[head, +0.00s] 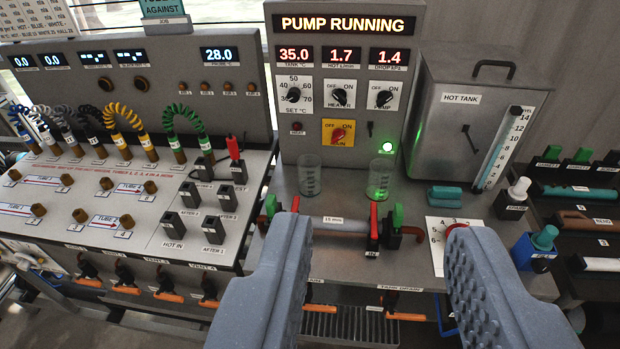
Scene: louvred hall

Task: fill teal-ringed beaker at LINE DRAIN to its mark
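Two clear beakers stand on the bench under the pump panel: a left beaker (310,176) and a right beaker (381,179). The right one looks greenish beside a lit green lamp; I cannot make out a teal ring or fill mark on either. My gripper (372,230) is open and empty, its two grey ridged fingers spread in front of the bench. An orange-handled valve (318,307) at the bench front has a label partly hidden by my left finger, ending in "AIN". A second orange handle (405,316) sits below a label that seems to read TANK DRAIN.
A pipe with a red-and-green valve (376,225) crosses the bench front. The hot tank (470,120) stands right, with a teal block (445,196) before it. The pump panel (345,60) reads PUMP RUNNING. A hose board (100,200) fills the left; racks (585,215) stand far right.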

